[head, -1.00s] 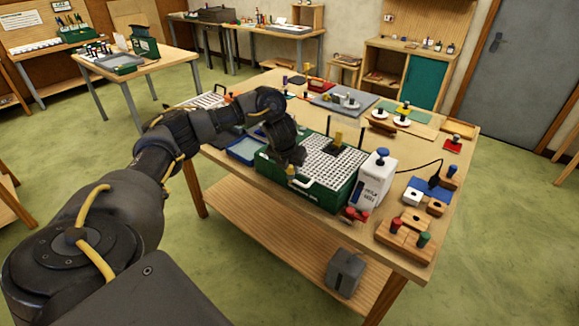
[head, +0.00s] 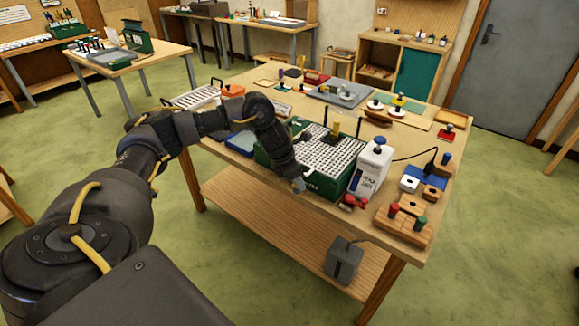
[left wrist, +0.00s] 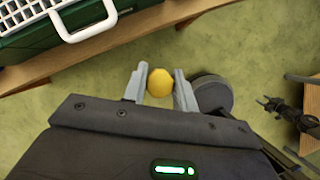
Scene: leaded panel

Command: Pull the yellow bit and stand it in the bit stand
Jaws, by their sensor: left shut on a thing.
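My left gripper (head: 299,187) is at the front edge of the table, in front of the green box with the white grid top (head: 328,147). In the left wrist view its two grey fingers (left wrist: 160,85) are shut on the yellow bit (left wrist: 160,81), seen end-on as a round yellow knob over the floor. In the head view the bit is hidden or too small to make out. A wooden block (head: 402,232) with a red and a green bit upright in it, seemingly the bit stand, is at the table's front right corner. My right gripper does not show.
A white bottle with a blue cap (head: 369,168) stands between the green box and the wooden block. A red object (head: 352,203) lies by the front edge. The box's white handle (left wrist: 80,20) is close to my left gripper. Smaller wooden blocks and a blue mat fill the right side.

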